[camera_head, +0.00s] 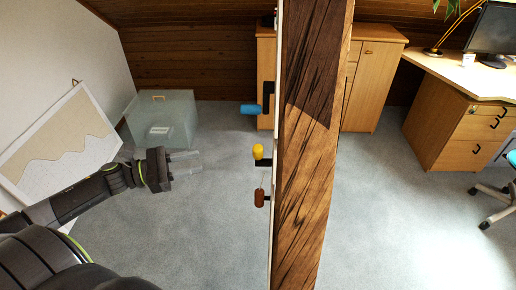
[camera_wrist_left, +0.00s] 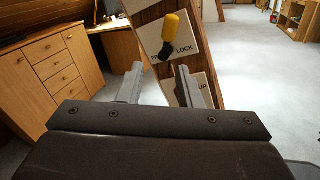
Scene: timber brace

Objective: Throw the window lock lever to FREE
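The window lock lever (camera_head: 258,152) has a yellow grip and sticks out from the left face of the timber brace (camera_head: 312,140). In the left wrist view its yellow grip (camera_wrist_left: 177,32) points up, leaning slightly right, on a pale plate (camera_wrist_left: 200,45). LOCK is printed to the right of its black arm; the word at the left is partly covered. My left gripper (camera_head: 192,162) is to the left of the lever, apart from it. In the left wrist view its fingers (camera_wrist_left: 160,86) are spread and empty, below the lever. My right gripper is not in view.
A blue handle (camera_head: 250,109) is above the lever and a red-brown handle (camera_head: 259,198) is below it, both on the brace. A translucent box (camera_head: 175,118) and a leaning board (camera_head: 65,145) are at the left. Open floor lies between my left gripper and the brace.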

